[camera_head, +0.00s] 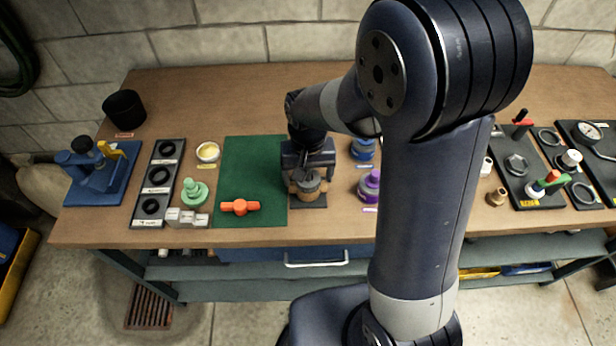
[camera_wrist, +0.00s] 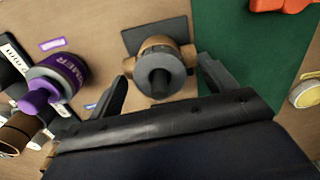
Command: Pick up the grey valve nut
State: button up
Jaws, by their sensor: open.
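The grey valve nut (camera_wrist: 160,74) sits on a brass-coloured valve body (camera_wrist: 156,43), which stands on a small dark plate (camera_wrist: 139,37). In the head view the nut (camera_head: 309,181) is at the front middle of the bench, just right of the green mat. My gripper (camera_wrist: 163,68) is open, with one dark finger on each side of the nut. Gaps show between the fingers and the nut in the wrist view. In the head view my gripper (camera_head: 309,163) is right at the nut and partly hides the valve; height above it is hard to tell.
An orange tee-handle (camera_head: 239,207) lies on the green mat (camera_head: 250,160) to the left. A purple-banded bottle (camera_head: 369,186) and a blue item (camera_head: 363,147) stand to the right. A green stepped piece (camera_head: 194,193) and white blocks (camera_head: 186,218) are further left.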

jog(key=shift+c, duration=0.6)
jog(key=c, duration=0.9)
notch_tip(320, 180, up, 10)
jog(key=shift+c, duration=0.2)
notch_tip(320, 180, up, 7)
jog(key=p, duration=0.5)
jog(key=shift+p, duration=0.3)
